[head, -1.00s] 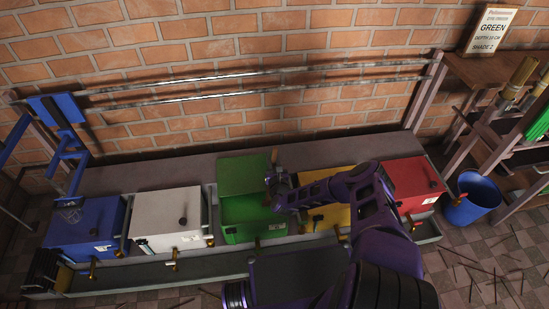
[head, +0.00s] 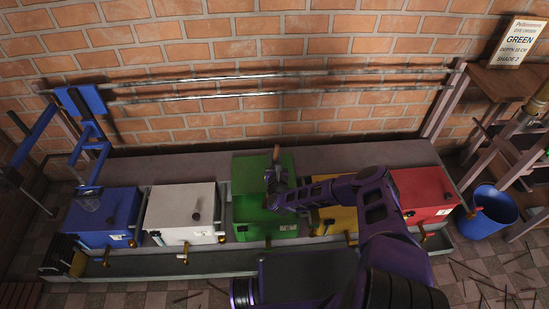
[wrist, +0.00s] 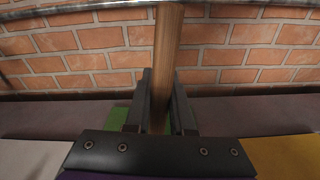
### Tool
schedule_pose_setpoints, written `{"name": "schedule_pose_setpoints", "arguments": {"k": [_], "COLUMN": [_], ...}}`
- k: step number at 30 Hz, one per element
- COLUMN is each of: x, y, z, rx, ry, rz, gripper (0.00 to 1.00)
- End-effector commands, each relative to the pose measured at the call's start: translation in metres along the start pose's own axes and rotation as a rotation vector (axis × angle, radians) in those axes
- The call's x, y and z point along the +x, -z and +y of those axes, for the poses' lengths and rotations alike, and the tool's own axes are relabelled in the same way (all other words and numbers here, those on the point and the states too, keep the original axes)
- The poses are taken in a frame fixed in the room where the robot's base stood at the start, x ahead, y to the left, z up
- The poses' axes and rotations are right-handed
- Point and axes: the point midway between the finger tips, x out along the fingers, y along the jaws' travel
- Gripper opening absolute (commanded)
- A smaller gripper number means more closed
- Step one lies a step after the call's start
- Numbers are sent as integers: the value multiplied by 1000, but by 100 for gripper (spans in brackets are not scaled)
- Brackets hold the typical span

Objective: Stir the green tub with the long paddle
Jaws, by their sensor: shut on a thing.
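The green tub (head: 250,222) stands in the middle of the row, with its green lid (head: 248,170) raised at the back. My gripper (head: 272,184) is over the tub's right side. It is shut on the wooden shaft of the long paddle (head: 276,154), whose top sticks up above the gripper. In the wrist view the shaft (wrist: 168,50) stands nearly upright between the two fingers (wrist: 160,105). The paddle's lower end is hidden, so I cannot tell how deep it reaches into the tub.
White (head: 180,212), blue (head: 100,218), yellow (head: 326,219) and red (head: 424,190) tubs stand alongside. Metal rails (head: 270,84) run along the brick wall behind. A blue bucket (head: 490,212) is on the floor at right. A sign (head: 520,42) reads green.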

Motion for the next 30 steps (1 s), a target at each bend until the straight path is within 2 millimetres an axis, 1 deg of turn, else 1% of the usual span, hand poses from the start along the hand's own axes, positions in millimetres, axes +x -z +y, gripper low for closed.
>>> {"name": "schedule_pose_setpoints", "arguments": {"k": [1, 3, 27, 30], "x": [0, 0, -7, -7], "y": [-9, -16, -95, -102], "z": [1, 2, 12, 13], "rx": [1, 0, 1, 0], "ry": [0, 0, 0, 0], "rz": [-1, -2, -2, -2], "gripper": [0, 0, 0, 0]}}
